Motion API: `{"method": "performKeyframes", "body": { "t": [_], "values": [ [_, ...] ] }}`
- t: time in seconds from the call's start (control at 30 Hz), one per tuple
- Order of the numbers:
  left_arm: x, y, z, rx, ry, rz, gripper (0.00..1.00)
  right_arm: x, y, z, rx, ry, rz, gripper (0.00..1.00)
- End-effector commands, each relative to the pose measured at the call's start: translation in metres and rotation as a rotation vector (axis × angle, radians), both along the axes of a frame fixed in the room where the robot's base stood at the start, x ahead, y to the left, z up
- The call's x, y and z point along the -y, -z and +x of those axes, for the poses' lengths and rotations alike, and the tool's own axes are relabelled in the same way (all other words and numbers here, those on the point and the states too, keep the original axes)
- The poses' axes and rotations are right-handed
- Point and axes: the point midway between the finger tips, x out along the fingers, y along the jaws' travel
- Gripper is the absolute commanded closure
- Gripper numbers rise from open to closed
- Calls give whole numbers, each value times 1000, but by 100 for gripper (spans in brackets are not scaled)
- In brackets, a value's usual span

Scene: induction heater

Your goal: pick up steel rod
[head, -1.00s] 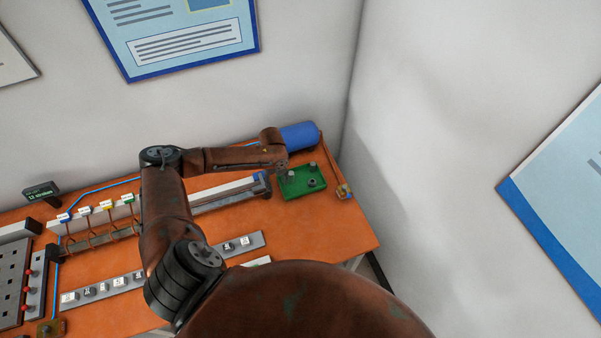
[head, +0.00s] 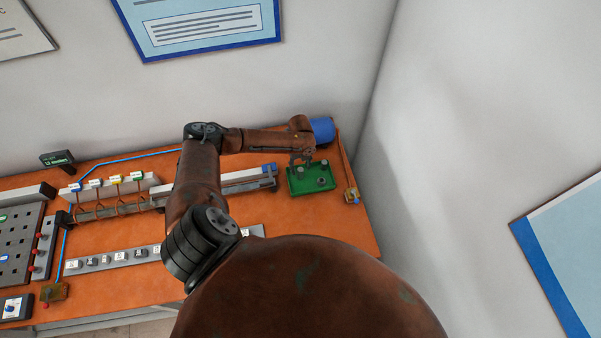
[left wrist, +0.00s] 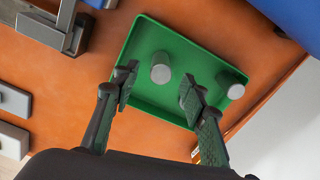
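A green tray (head: 297,188) sits at the right end of the orange bench and holds short grey steel rods (head: 321,182) standing upright. In the left wrist view, two rods show in the tray (left wrist: 141,38): one near the middle (left wrist: 161,70) and one near its right side (left wrist: 232,82). My left gripper (head: 303,160) is above the tray, pointing down. Its fingers (left wrist: 158,90) are spread apart, with the middle rod showing between and just beyond the fingertips. Nothing is held. My right gripper is not in view.
A blue cylinder (head: 322,129) stands behind the tray near the wall. A grey rail (head: 245,180) runs left of the tray. A small brass-coloured block (head: 351,195) is to its right. A strip of labelled pieces (head: 105,258) lies along the front.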

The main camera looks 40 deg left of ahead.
Motion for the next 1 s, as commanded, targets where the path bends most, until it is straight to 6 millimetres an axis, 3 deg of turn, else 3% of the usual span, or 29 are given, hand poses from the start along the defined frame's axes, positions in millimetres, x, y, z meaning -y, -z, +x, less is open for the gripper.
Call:
{"method": "performKeyframes", "body": {
  "t": [0.1, 0.2, 0.33, 0.47, 1.0],
  "values": [
    [-1, 15, 1, -1, -2, 0, 60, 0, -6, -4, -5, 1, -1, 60],
    [-2, 25, 0, -1, -3, 0, 60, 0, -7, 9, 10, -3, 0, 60],
    [-3, 28, 0, 0, -5, 1, 60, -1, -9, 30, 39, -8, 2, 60],
    [-3, 28, -1, 0, -4, 1, 60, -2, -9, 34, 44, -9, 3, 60],
    [-3, 28, -1, 0, -5, 1, 96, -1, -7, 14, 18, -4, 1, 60]
  ]
}}
